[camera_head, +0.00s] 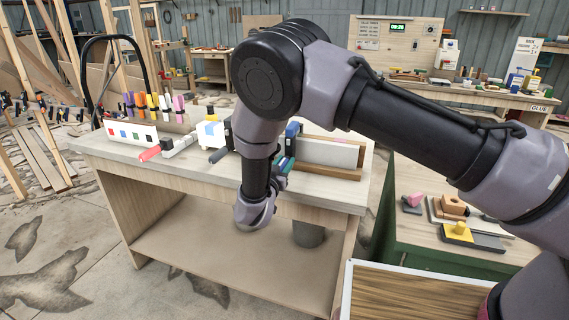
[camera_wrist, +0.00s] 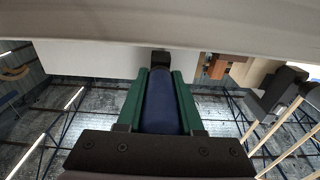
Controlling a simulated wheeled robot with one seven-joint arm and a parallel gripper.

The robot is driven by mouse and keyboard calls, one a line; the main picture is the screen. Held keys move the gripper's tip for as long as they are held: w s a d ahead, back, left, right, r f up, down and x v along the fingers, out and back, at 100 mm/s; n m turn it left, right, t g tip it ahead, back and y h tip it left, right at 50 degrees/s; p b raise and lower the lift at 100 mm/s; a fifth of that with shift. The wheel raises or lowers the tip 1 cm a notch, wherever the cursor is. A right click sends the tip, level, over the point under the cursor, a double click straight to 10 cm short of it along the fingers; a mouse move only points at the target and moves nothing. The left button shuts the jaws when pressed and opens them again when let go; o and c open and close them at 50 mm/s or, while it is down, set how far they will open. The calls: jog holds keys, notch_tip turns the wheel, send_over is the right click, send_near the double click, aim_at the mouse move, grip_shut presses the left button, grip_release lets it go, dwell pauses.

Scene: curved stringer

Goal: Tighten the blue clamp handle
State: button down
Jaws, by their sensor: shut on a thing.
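The blue clamp handle (camera_wrist: 161,105) is a dark blue cylinder in the middle of the wrist view, pointing along my fingers. My gripper (camera_wrist: 160,76) has its two green fingers closed against the handle's left and right sides. A dark clamp part (camera_wrist: 161,60) shows at the handle's far end, below a pale edge. In the head view my gripper (camera_head: 284,163) is at the front edge of the workbench (camera_head: 190,174), partly hidden by my wrist. The handle itself cannot be made out clearly there.
A green side table (camera_head: 405,235) with blocks is at right.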

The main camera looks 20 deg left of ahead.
dwell(0.3)
jog(key=c, duration=0.5)
grip_release()
jog(key=shift+c, duration=0.2)
jog(key=s, duration=1)
jog(key=shift+s+a+f, duration=0.25)
jog(key=shift+s+a, duration=0.15)
jog(key=s, duration=0.7)
jog(key=shift+s+a, duration=0.15)
jog(key=shift+a, duration=0.15)
